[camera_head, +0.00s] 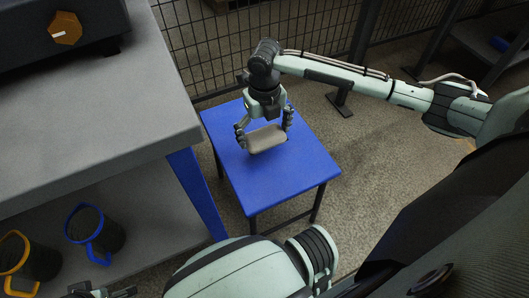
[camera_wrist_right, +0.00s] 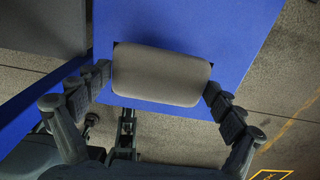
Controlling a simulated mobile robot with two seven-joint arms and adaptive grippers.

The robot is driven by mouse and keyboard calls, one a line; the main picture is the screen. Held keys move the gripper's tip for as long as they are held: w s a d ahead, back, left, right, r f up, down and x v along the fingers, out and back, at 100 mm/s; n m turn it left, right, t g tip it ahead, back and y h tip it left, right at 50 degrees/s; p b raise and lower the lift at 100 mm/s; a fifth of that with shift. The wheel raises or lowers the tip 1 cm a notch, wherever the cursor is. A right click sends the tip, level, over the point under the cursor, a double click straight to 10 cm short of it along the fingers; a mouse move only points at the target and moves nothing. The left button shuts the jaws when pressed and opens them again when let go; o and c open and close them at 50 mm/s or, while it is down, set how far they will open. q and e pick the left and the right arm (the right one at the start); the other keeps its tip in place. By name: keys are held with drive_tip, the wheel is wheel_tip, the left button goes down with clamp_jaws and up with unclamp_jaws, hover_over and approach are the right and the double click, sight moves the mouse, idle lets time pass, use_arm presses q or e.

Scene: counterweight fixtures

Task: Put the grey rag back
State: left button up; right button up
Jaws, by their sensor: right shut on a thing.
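The grey rag (camera_head: 266,138) is a light grey, rounded block shape. My right gripper (camera_head: 264,132) is shut on it, with a finger at each end. In the right wrist view the rag (camera_wrist_right: 162,74) spans between the two fingers of my right gripper (camera_wrist_right: 158,88). A dark part of what looks like my left gripper (camera_head: 100,291) shows at the bottom left edge, mostly cut off.
A grey workbench (camera_head: 100,130) with a blue leg stands at left. A dark case (camera_head: 60,40) with an orange hexagonal piece (camera_head: 65,28) is on it. A blue-handled mug (camera_head: 95,230) and a yellow-handled mug (camera_head: 30,258) stand on its lower shelf. A mesh fence (camera_head: 215,50) runs behind the table.

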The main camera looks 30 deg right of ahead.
sight(265, 135)
wheel_tip(265, 135, down, 4)
drive_tip(key=shift+r, duration=0.25)
drive_tip(key=shift+f, duration=0.35)
wheel_tip(265, 135, down, 3)
drive_tip(key=shift+f+b, duration=0.1)
drive_tip(key=shift+b, duration=0.3)
use_arm(q)
drive_tip(key=v, duration=0.2)
drive_tip(key=shift+s+a+r, duration=0.1)
drive_tip(key=shift+a+r, duration=0.1)
drive_tip(key=shift+r, duration=0.1)
use_arm(e)
drive_tip(key=shift+f, duration=0.1)
drive_tip(key=shift+f, duration=0.1)
drive_tip(key=o, duration=0.6)
use_arm(q)
drive_tip(key=shift+f, duration=0.1)
use_arm(e)
drive_tip(key=shift+o, duration=0.4)
use_arm(q)
drive_tip(key=f, duration=0.1)
drive_tip(key=f+p, duration=0.1)
drive_tip(key=f, duration=0.1)
drive_tip(key=shift+w+d+f, duration=0.2)
drive_tip(key=shift+w+f, duration=0.05)
drive_tip(key=shift+w, duration=0.1)
use_arm(e)
wheel_tip(265, 135, up, 12)
drive_tip(key=shift+r, duration=0.15)
